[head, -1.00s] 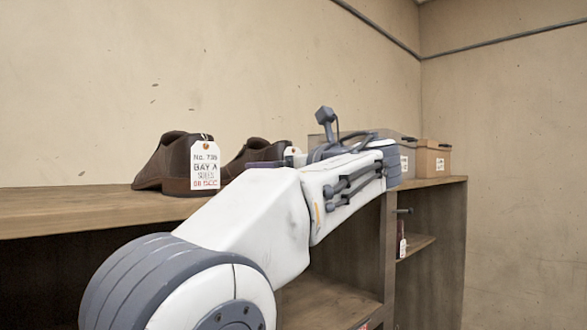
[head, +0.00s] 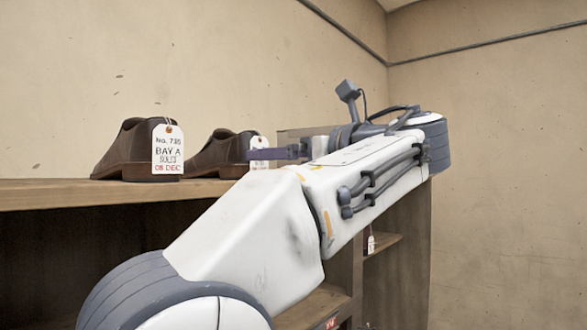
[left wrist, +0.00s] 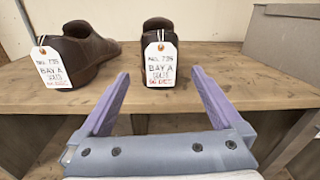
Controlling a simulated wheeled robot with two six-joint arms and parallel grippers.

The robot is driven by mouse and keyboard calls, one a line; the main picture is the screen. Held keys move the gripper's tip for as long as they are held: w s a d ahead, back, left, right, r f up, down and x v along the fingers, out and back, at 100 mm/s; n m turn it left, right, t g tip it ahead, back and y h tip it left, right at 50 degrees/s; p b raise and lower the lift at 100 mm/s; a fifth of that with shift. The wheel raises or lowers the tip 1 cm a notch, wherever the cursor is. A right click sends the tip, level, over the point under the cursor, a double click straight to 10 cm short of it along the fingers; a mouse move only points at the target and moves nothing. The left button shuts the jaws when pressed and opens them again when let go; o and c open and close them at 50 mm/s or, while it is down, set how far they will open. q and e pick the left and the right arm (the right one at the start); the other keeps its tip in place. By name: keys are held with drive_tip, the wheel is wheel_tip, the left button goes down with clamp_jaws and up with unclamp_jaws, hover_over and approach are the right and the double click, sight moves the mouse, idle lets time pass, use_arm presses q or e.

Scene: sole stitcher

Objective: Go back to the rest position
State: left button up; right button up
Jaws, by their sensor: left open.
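Two dark brown shoes stand on the shelf top, a left one (head: 132,143) and a right one (head: 212,152). Each has a white "No. 735 BAY A" tag hanging at its heel. The left wrist view shows the left shoe (left wrist: 95,45) and the right shoe (left wrist: 157,24) with the same tags. My left gripper (head: 277,154) has purple fingers. In the left wrist view the gripper (left wrist: 160,72) is open and empty, its fingers apart in front of the right shoe's tag. My right gripper is out of view.
The wooden shelf unit (head: 60,194) runs along the wall, with open compartments below. A grey box (left wrist: 288,52) stands right of the shoes, mostly hidden by my arm in the head view. A small tag (head: 370,243) hangs in a right compartment. Shelf top between shoes and box is clear.

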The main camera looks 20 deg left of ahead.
sight(238, 145)
use_arm(q)
drive_tip(key=p+x, duration=0.4)
drive_tip(key=x, duration=0.8)
drive_tip(key=shift+a, duration=0.25)
drive_tip(key=shift+d+r+b, duration=0.15)
drive_tip(key=shift+r+b, duration=0.15)
drive_tip(key=shift+r, duration=0.95)
drive_tip(key=shift+f, duration=0.15)
